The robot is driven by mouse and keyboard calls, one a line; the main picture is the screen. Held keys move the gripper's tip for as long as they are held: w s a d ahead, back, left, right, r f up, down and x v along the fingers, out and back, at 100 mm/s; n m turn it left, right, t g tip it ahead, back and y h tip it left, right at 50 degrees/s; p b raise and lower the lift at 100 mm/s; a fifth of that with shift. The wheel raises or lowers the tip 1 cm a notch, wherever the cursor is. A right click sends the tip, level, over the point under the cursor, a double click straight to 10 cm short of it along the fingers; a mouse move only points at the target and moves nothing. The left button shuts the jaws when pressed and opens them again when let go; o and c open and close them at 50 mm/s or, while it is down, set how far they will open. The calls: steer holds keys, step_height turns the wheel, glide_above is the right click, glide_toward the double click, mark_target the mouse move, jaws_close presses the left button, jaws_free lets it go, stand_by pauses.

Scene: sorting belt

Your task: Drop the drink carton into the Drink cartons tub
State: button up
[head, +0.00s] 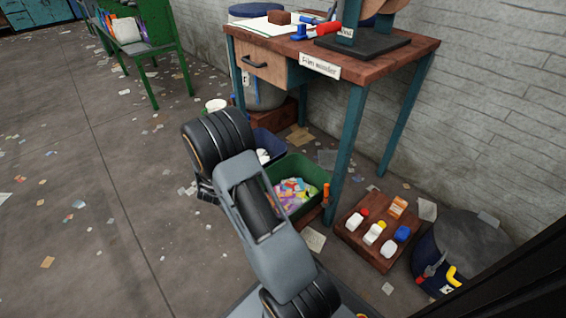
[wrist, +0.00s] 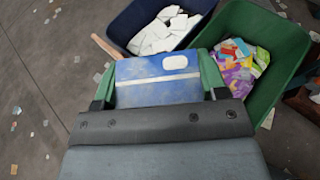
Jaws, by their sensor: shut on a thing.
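My gripper (wrist: 160,74) is shut on the drink carton (wrist: 150,93), a blue box with a white stripe and a white round spot, held between its two fingers in the wrist view. In the head view my gripper (head: 204,190) hangs left of the tubs, and the carton is hidden there. A dark blue tub (wrist: 126,22) with white pieces lies ahead of the carton; a green tub (wrist: 285,48) with colourful flattened packs is to its right. Both also show in the head view, blue (head: 268,140) and green (head: 300,166). I can read no label on either tub.
A wooden workbench (head: 390,50) with teal legs stands behind the tubs. A low wooden board (head: 372,258) with small bottles and a box lies at right, near a dark round bin (head: 460,240). Litter dots the floor; open floor lies at left.

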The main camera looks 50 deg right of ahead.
steer(key=s+d+f+m+g+h, duration=0.1)
steer(key=s+d+f+m+g, duration=0.2)
steer(key=d, duration=0.5)
steer(key=s+d+f+m+g+h, duration=0.1)
steer(key=s+d+f+m+g, duration=0.15)
steer(key=d, duration=0.45)
steer(key=s+d+f+m+g+h, duration=0.1)
steer(key=s+d+f+m+g, duration=0.2)
steer(key=d, duration=0.5)
steer(key=shift+g, duration=0.55)
steer(key=f+b, duration=0.2)
steer(key=f, duration=0.1)
steer(key=f+b, duration=0.2)
steer(key=shift+w+f, duration=0.25)
steer(key=shift+w, duration=0.05)
steer(key=o, duration=1)
steer(key=shift+a+r, duration=0.1)
steer(key=shift+a, duration=0.05)
